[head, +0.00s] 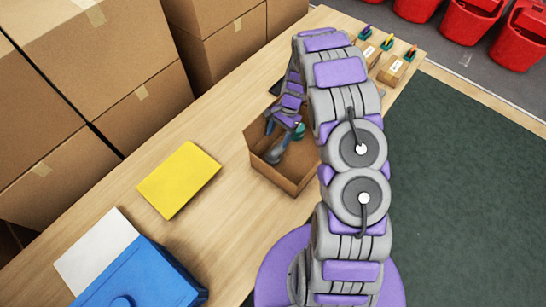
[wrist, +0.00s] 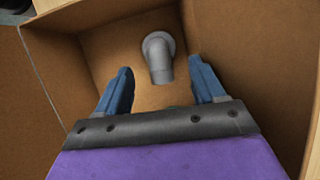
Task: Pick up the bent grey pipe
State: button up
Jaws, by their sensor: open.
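The bent grey pipe (wrist: 158,58) lies on the floor of an open cardboard box (head: 296,180), near one wall in the wrist view. In the head view the pipe (head: 277,152) shows inside the box, partly close to my gripper. My gripper (wrist: 160,74) is open, with its two blue fingers apart and nothing between them. The pipe's lower end points toward the gap between the fingers, just beyond the fingertips. In the head view my gripper (head: 284,131) reaches down into the box. Whether a finger touches the pipe cannot be told.
The box stands on a wooden table (head: 235,215). A yellow folder (head: 179,180), a white sheet (head: 95,250) and a blue case (head: 140,280) lie to the left. Small boxes (head: 391,69) stand at the far end. Stacked cartons (head: 95,50) line the left side.

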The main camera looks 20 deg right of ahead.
aim_at(275, 150)
jog(key=x, duration=0.3)
jog(key=shift+d, duration=0.2)
jog(key=shift+s+f+b, duration=0.2)
jog(key=shift+f+b, duration=0.15)
jog(key=shift+f, duration=0.35)
jog(key=b+x, duration=0.1)
jog(key=x, duration=0.4)
jog(key=shift+a+f+b, duration=0.1)
jog(key=shift+a+b, duration=0.1)
jog(key=shift+b, duration=0.1)
jog(key=shift+d, duration=0.1)
jog(key=shift+d, duration=0.1)
jog(key=shift+c, duration=0.9)
jog(key=c, duration=0.5)
jog(key=shift+c, duration=0.2)
